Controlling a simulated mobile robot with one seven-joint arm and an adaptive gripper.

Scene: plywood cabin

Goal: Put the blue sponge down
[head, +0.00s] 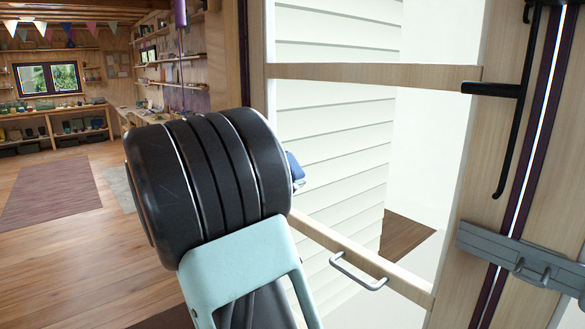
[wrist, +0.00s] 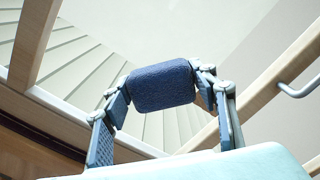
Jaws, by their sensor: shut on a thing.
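The blue sponge (wrist: 162,86) is a dark blue, rounded, textured block in the wrist view. My gripper (wrist: 160,88) is shut on it, with one finger against each end. The sponge is held up in the air, and no surface touches it in the wrist view. In the head view, my dark arm joint hides most of the gripper. Only a small blue piece (head: 294,166) shows at the joint's right edge, and I cannot tell whether it is sponge or finger.
A wood-framed door with glass panes stands close ahead, with a metal handle (head: 358,271) on its lower rail and a black bar (head: 519,95) at right. At the back left are a workbench (head: 142,111), shelves (head: 58,127) and a rug (head: 52,192). Open wooden floor lies at left.

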